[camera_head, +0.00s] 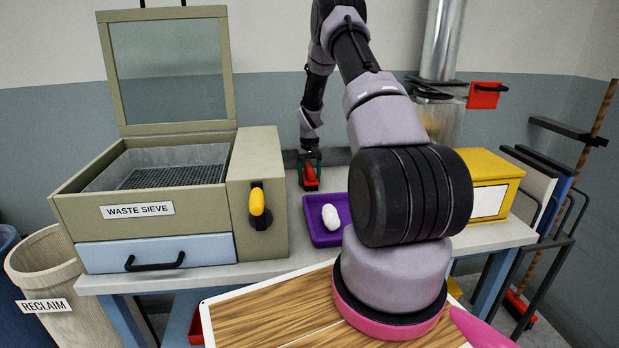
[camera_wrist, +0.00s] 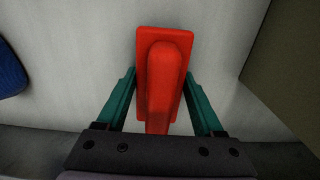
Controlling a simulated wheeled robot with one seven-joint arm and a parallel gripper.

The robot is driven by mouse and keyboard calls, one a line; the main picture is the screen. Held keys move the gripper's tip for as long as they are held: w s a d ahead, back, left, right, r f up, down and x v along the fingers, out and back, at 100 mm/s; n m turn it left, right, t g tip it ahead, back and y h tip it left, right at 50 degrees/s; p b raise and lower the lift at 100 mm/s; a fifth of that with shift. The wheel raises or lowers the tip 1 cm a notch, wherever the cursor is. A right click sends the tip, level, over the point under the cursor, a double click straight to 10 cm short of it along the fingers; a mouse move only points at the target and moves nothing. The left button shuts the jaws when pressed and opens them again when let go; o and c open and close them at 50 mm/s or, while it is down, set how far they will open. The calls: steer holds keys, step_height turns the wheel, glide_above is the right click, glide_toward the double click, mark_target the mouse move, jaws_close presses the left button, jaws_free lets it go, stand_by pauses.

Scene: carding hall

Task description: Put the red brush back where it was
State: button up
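The red brush (camera_wrist: 164,75) fills the middle of the wrist view, its long handle on top of a wider block. My gripper (camera_wrist: 160,73) has its two green fingers along the two sides of the block, and their tips appear to touch its edges. In the head view the brush (camera_head: 311,180) is small, at the back of the grey table (camera_head: 210,274), with my gripper (camera_head: 310,160) right over it. I cannot tell whether the brush's underside touches the table.
A purple tray (camera_head: 312,233) with a white lump (camera_head: 330,217) lies in front of the brush. The waste sieve box (camera_head: 262,160) stands left of it. A yellow box (camera_head: 490,168) is at the right. A wooden board (camera_head: 265,318) is in front.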

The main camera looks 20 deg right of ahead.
mark_target(309, 168)
steer(key=o, duration=0.3)
steer(key=shift+r, duration=0.15)
step_height(309, 168, up, 12)
steer(key=s+a+r+t, duration=0.1)
steer(key=s+a+r, duration=0.25)
steer(key=r, duration=0.45)
steer(key=s+a+r+t, duration=0.1)
steer(key=s+a+r, duration=0.2)
steer(key=s+r, duration=0.35)
steer(key=s+a+r+t, duration=0.1)
steer(key=s+a+r, duration=0.15)
steer(key=r, duration=0.65)
steer(key=s+a+r+t, duration=0.1)
steer(key=s+a+r, duration=0.1)
steer(key=s, duration=0.6)
steer(key=s+a+r+t+y, duration=0.1)
steer(key=s+a+r, duration=0.2)
steer(key=s, duration=0.5)
steer(key=s+a+r+m+t+y, duration=0.1)
steer(key=s+a, duration=0.3)
steer(key=s, duration=0.4)
steer(key=shift+s+a+r+t, duration=0.1)
steer(key=shift+r+t, duration=0.2)
steer(key=shift+r, duration=0.1)
steer(key=shift+s+a+r+t, duration=0.1)
steer(key=shift+r+t, duration=0.2)
steer(key=shift+r, duration=0.1)
